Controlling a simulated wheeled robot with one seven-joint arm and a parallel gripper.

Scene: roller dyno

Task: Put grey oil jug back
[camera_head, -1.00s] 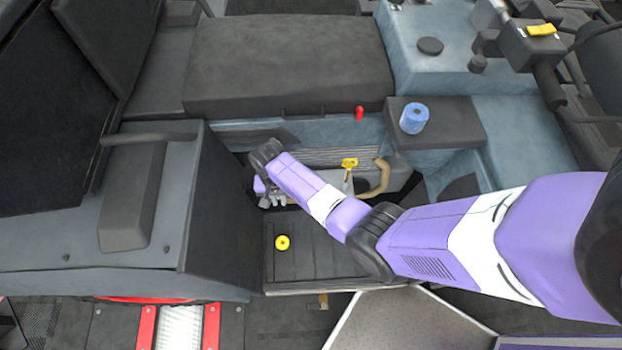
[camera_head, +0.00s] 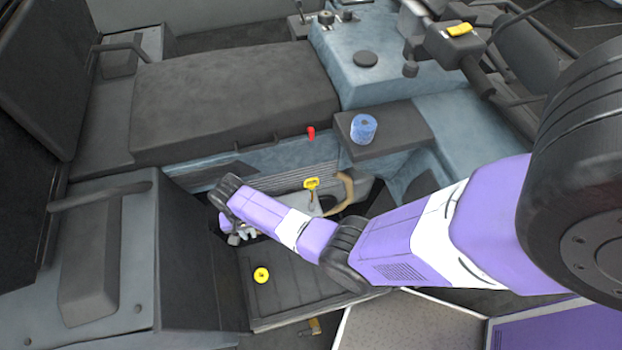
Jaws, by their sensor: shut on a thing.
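My gripper (camera_head: 240,238) is low in the opening in front of the dark seat, at its left end beside the grey side box. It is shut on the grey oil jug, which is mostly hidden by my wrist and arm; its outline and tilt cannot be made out. Whether the jug touches the surface below cannot be told.
A yellow-handled dipstick (camera_head: 311,184) and a tan curved hose (camera_head: 346,192) are right of my gripper. A yellow round cap (camera_head: 261,275) lies on the dark ribbed step (camera_head: 285,290). A blue roll (camera_head: 363,129) stands on a ledge. The grey side box (camera_head: 205,245) is close left.

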